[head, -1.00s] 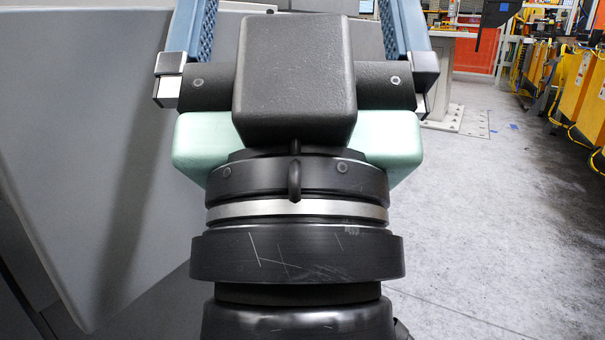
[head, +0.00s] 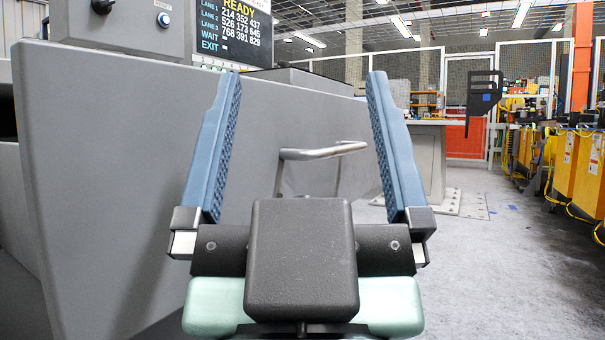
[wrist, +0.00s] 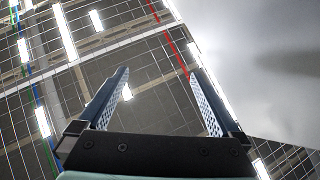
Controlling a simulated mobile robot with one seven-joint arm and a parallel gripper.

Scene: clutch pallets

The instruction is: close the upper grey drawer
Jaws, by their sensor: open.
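A large grey panel (head: 110,190) fills the left of the head view and slants back toward the middle. A metal bar handle (head: 325,152) sticks out from the grey face, seen between my fingers. I take this to be a drawer front, but cannot tell whether it is the upper drawer or how far it stands out. My gripper (head: 304,76) is open and empty, its blue ridged fingers pointing up and forward, apart from the handle as far as I can see. In the wrist view my gripper (wrist: 158,72) is open toward the ceiling, with a pale grey surface (wrist: 262,65) at right.
A control box with a blue button (head: 164,19) and a lane display (head: 235,28) stand above the panel. A grey pedestal (head: 428,165) is behind the handle. Yellow units (head: 575,170) with cables line the right. The floor (head: 480,270) at right is clear.

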